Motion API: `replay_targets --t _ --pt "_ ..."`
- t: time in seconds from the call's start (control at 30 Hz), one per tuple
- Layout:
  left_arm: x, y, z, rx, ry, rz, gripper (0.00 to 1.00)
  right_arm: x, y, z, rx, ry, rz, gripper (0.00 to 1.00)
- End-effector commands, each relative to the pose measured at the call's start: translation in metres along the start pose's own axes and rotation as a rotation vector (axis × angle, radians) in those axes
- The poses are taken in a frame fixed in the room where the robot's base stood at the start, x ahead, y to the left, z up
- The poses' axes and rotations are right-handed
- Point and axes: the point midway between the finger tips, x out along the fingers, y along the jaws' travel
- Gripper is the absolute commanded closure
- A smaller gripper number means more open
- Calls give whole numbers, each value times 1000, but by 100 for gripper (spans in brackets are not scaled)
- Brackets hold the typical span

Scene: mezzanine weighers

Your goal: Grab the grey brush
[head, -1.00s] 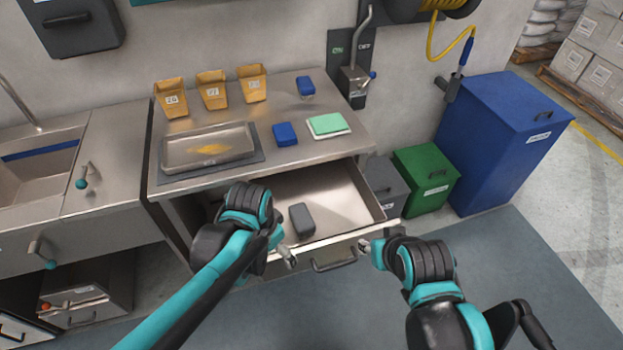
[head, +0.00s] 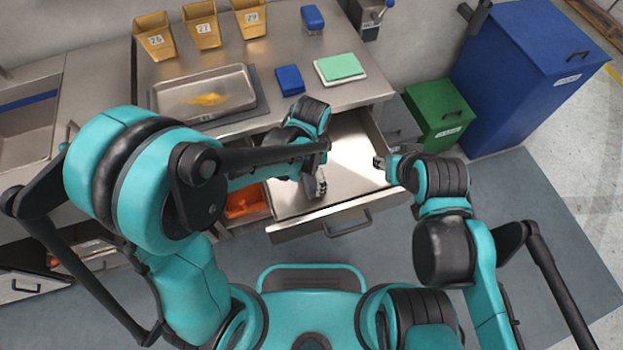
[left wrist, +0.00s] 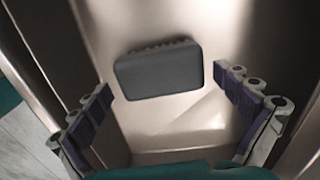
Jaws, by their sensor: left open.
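The grey brush (left wrist: 158,70) lies in the open steel drawer (left wrist: 105,18), as the left wrist view shows. Its broad grey back faces the camera and a ridged bristle edge shows along its far side. My left gripper (left wrist: 178,110) is open, with one finger to each side of the brush in that view and neither seen touching it. In the head view my left gripper (head: 316,187) is over the drawer (head: 352,150) and largely hides the brush. My right gripper (head: 379,163) is at the drawer's right side; its fingers are too small to read.
A green bin (head: 437,112) and a blue bin (head: 520,75) stand at right.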

Motion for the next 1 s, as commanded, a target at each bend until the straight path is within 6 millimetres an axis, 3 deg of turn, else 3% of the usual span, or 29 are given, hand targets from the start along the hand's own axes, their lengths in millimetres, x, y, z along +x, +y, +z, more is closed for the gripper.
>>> replay_targets --t 0.03,0.13,0.37,0.4,0.57,0.87,1.0 --pt "14 -1 -1 0 0 0 0 9 0 6 0 0 0 60" --pt "27 0 0 -1 0 0 0 13 0 10 0 0 0 60" --pt "29 0 0 -1 0 0 0 12 0 9 0 0 0 60" --pt "28 0 0 -1 0 0 3 12 0 9 0 0 0 60" --pt "28 0 0 -1 0 0 42 12 0 9 0 0 0 60" --pt "26 0 0 -1 0 0 42 11 0 8 0 0 0 60" --pt "7 0 0 -1 0 0 42 3 0 2 0 0 0 60"
